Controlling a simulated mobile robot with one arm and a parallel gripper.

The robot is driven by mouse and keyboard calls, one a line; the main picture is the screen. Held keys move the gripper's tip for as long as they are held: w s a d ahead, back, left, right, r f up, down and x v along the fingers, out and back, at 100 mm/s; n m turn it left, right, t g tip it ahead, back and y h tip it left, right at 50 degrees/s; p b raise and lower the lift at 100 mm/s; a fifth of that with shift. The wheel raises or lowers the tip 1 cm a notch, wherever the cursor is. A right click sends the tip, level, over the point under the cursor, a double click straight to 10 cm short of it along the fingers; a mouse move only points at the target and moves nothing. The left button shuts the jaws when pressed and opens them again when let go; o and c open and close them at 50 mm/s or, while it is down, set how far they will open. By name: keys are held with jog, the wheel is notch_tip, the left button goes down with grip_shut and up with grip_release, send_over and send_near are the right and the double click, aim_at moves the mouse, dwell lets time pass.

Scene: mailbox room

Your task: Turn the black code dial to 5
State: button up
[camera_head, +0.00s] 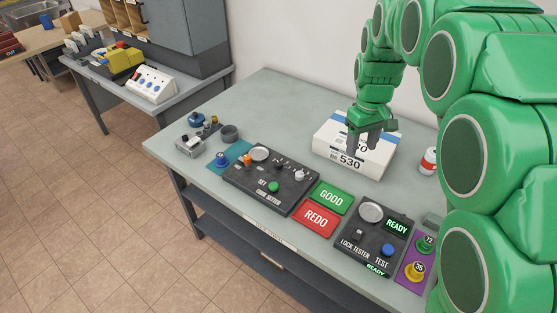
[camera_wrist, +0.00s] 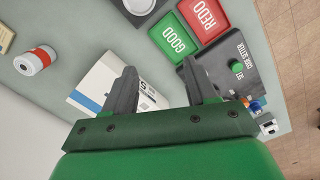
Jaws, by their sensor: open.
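The dark code setter panel (camera_head: 248,182) lies on the grey-green table. A small black dial (camera_head: 280,164) appears on its upper part, but its number is too small to read. A green SET button (camera_head: 273,187) sits near the panel's front edge and also shows in the wrist view (camera_wrist: 236,68). My gripper (camera_head: 363,143) is open and empty, pointing down over the white box marked 530 (camera_head: 340,162), to the right of the panel. In the wrist view, the fingers (camera_wrist: 160,82) are apart, and most of the panel's dials are hidden behind the right finger.
Green GOOD (camera_head: 331,198) and red REDO (camera_head: 315,220) trays lie right of the panel. The lock tester (camera_head: 367,247) is farther right, by a purple mat (camera_head: 412,270). A blue mat (camera_head: 220,165) and small metal parts lie left.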

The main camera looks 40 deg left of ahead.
jog(key=w+a+f+n, duration=0.1)
jog(key=a+f+n, duration=0.3)
jog(key=a, duration=0.7)
jog(key=n, duration=0.2)
send_over(278, 163)
jog(key=shift+y, duration=0.3)
notch_tip(278, 163, down, 8)
jog(key=shift+r, duration=0.1)
jog(key=shift+f, duration=3.85)
jog(key=shift+c, duration=0.5)
jog(key=c, duration=1)
